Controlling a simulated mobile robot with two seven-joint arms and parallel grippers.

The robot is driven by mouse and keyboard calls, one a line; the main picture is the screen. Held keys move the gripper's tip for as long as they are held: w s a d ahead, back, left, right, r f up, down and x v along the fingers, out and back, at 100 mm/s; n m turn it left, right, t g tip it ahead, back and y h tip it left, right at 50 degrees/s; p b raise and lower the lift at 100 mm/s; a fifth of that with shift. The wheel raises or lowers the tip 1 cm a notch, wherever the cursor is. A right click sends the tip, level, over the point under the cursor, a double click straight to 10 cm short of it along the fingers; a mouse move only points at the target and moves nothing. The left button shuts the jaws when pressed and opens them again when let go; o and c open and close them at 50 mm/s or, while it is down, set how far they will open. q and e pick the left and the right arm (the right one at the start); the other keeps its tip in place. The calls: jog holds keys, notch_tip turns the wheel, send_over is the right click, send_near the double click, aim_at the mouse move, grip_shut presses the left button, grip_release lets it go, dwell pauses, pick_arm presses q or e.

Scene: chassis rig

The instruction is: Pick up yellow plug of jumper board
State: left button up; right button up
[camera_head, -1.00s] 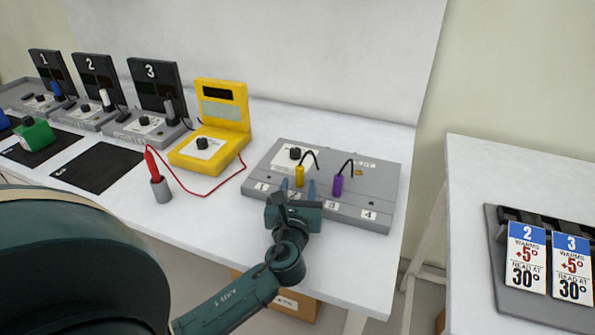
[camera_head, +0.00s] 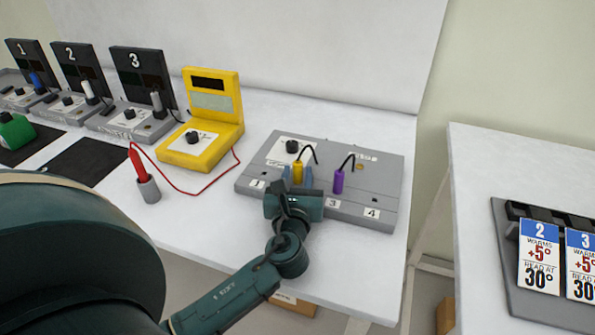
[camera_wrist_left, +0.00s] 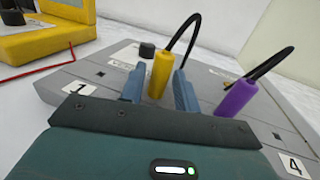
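The yellow plug (camera_head: 297,172) stands upright on the grey jumper board (camera_head: 362,202), with a black lead arching from its top. In the left wrist view the yellow plug (camera_wrist_left: 160,74) shows between the two blue fingers. My left gripper (camera_head: 297,180) is open around the plug, with a gap visible to the finger on each side. A purple plug (camera_head: 338,182) stands to the right of it; it also shows in the left wrist view (camera_wrist_left: 234,98), just outside the right finger. The base of the yellow plug is partly hidden. My right gripper is not seen.
A yellow meter (camera_head: 212,120) with a red lead stands left of the board, and a red probe (camera_head: 138,165) sits in a grey holder (camera_head: 149,189). Numbered stations (camera_head: 130,122) stand farther left. A second table (camera_head: 480,155) at the right holds tags on a rack.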

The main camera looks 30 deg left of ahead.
pick_arm(q)
grip_shut()
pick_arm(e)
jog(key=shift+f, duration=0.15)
